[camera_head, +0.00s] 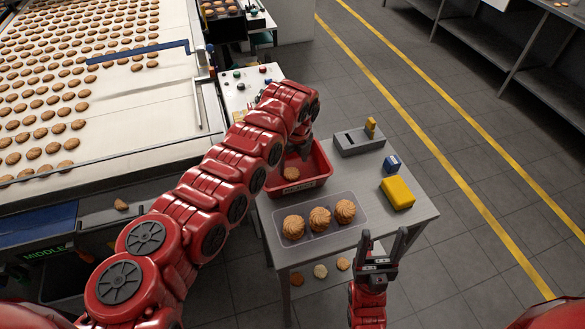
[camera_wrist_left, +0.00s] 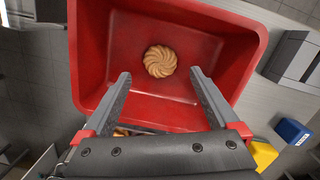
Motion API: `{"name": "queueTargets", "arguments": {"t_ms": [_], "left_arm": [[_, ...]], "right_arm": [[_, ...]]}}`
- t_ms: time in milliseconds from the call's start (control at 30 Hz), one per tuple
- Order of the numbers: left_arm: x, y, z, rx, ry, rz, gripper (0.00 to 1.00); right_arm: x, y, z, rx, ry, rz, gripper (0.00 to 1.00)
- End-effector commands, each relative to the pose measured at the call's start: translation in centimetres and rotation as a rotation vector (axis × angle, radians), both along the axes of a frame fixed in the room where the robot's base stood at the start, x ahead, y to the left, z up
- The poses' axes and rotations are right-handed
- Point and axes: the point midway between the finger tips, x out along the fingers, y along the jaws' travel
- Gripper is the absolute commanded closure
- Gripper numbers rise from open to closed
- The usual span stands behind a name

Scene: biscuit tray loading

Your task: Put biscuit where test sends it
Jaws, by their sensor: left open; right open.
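A red bin (camera_head: 326,166) stands on the grey table, with one round swirled biscuit (camera_head: 290,172) inside. In the left wrist view the bin (camera_wrist_left: 88,50) fills the middle, and the biscuit (camera_wrist_left: 160,61) lies on its floor. My left gripper (camera_wrist_left: 160,74) is open and empty over the bin, its fingertips to either side of the biscuit in that view. My own arm hides most of it in the head view. A clear tray (camera_head: 356,224) in front of the bin holds three swirled biscuits (camera_head: 320,218). My right gripper (camera_head: 382,246) is open and empty at the table's front edge.
A grey device (camera_head: 350,143) with a slot and an upright orange piece stands behind right. A blue block (camera_head: 391,163) and a yellow block (camera_head: 397,194) lie right of the bin. Several biscuits cover the conveyor (camera_head: 150,100) at left. Three small biscuits (camera_head: 320,271) show below the table's front edge.

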Motion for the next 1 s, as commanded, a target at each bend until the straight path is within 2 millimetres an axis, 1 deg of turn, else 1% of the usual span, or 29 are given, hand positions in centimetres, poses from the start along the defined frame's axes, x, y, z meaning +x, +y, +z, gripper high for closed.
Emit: {"name": "queueTargets", "arguments": {"t_ms": [33, 100, 200, 300, 400, 533, 1000], "left_arm": [[0.3, 0.0, 1.0, -0.003, -0.012, 0.001, 0.06], [0.1, -0.1, 2.7, 0.000, -0.012, 0.001, 0.06], [-0.3, -0.3, 4.7, 0.001, -0.007, 0.000, 0.06], [-0.4, -0.5, 6.5, -0.001, -0.009, -0.001, 0.06], [-0.6, -0.5, 7.6, 0.001, -0.007, 0.000, 0.06], [-0.7, -0.6, 8.1, -0.001, -0.004, -0.001, 0.06], [-0.7, -0.6, 8.4, 0.000, -0.004, 0.000, 0.06]], "right_arm": [[0.0, 0.0, -0.9, 0.000, 0.001, 0.000, 0.36], [0.0, 0.0, -1.4, 0.000, 0.000, 0.000, 0.36], [0.0, 0.0, -2.1, 0.000, 0.000, 0.000, 0.36], [0.0, 0.0, -2.5, 0.000, 0.000, 0.000, 0.36], [0.0, 0.0, -2.7, 0.000, 0.000, 0.000, 0.36], [0.0, 0.0, -2.8, 0.000, 0.000, 0.000, 0.36], [0.0, 0.0, -2.5, 0.000, 0.000, 0.000, 0.36]]}}
